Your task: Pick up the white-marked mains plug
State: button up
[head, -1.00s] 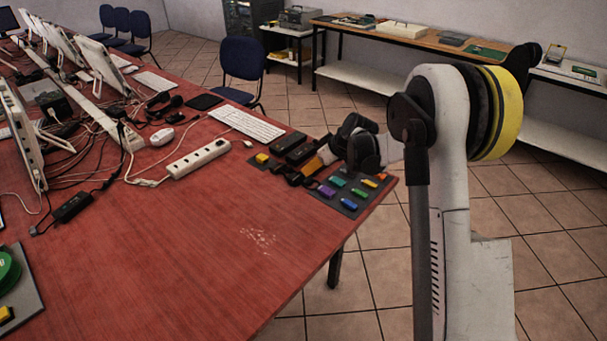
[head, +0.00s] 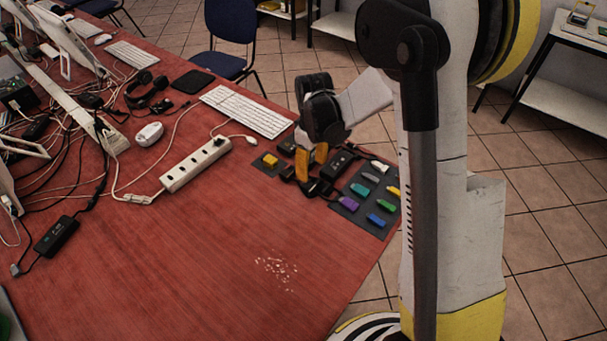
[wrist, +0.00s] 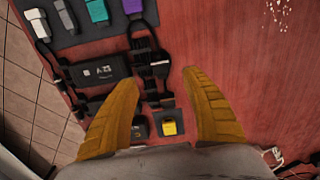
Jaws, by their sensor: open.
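My gripper (head: 311,161) has yellow-orange fingers pointing down over the black adapters at the table's right edge. In the wrist view its fingers (wrist: 160,80) are apart, with nothing held between them. Black cables and straps (wrist: 152,85) run below the gap. A small white plug-like piece (head: 244,138) lies at the end of a white cable beside the power strip. I cannot make out a white marking on any mains plug for certain. A black adapter with pale lettering (wrist: 98,70) lies left of the fingers in the wrist view.
A dark mat (head: 352,214) holds several coloured pieces. A yellow block (head: 270,159) sits on a small dark pad. The white power strip (head: 195,165), keyboard (head: 247,111) and mouse (head: 149,134) lie to the left. The red table (head: 200,270) is clear in front.

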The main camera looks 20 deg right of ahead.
aim_at(312, 187)
jog(key=f, duration=0.2)
jog(key=f+b, duration=0.1)
jog(key=f, duration=0.1)
jog(key=shift+s+f+b, duration=0.2)
jog(key=shift+f+b, duration=0.1)
notch_tip(312, 187, down, 6)
jog(key=b, duration=0.3)
jog(key=shift+w+r, duration=0.15)
jog(key=shift+r, duration=0.2)
grip_shut()
